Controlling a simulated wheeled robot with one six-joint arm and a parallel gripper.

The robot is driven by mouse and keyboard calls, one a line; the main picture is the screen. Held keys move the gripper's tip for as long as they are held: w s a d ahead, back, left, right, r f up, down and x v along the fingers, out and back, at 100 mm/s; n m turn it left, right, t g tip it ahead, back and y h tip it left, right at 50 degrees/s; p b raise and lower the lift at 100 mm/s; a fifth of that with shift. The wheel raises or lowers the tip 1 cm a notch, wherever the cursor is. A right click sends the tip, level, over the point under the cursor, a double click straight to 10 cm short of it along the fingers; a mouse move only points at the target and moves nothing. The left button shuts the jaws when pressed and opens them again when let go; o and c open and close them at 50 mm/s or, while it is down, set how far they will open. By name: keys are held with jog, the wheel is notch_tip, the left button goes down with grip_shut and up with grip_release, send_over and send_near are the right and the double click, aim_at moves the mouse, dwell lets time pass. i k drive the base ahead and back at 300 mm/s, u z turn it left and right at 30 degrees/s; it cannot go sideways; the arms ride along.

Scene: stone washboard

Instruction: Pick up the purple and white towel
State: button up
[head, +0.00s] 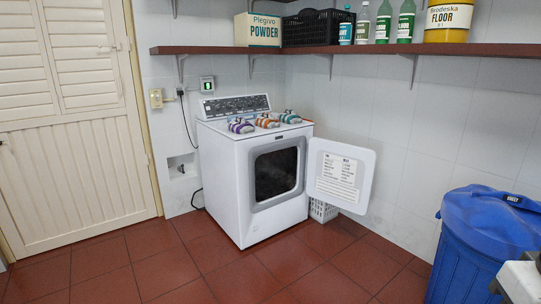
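The purple and white towel (241,126) lies folded or rolled on top of the white washing machine (225,165), near the left end of a short row. An orange and white towel (267,122) lies in the middle of the row. A blue-grey and white towel (289,117) lies at the right. All three look small from here, and their exact folds are hard to tell.
The machine's front door (341,176) stands open to the right, with a white basket (322,210) behind it. A shelf (400,50) runs above. The red tiled floor (200,270) in front is clear.

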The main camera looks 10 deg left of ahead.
aim_at(238, 126)
jog(key=u, duration=0.85)
jog(key=i, duration=1.2)
jog(key=u, duration=0.95)
jog(key=i, duration=1.8)
jog(key=z, duration=0.85)
jog(key=i, duration=1.3)
jog(key=z, duration=0.75)
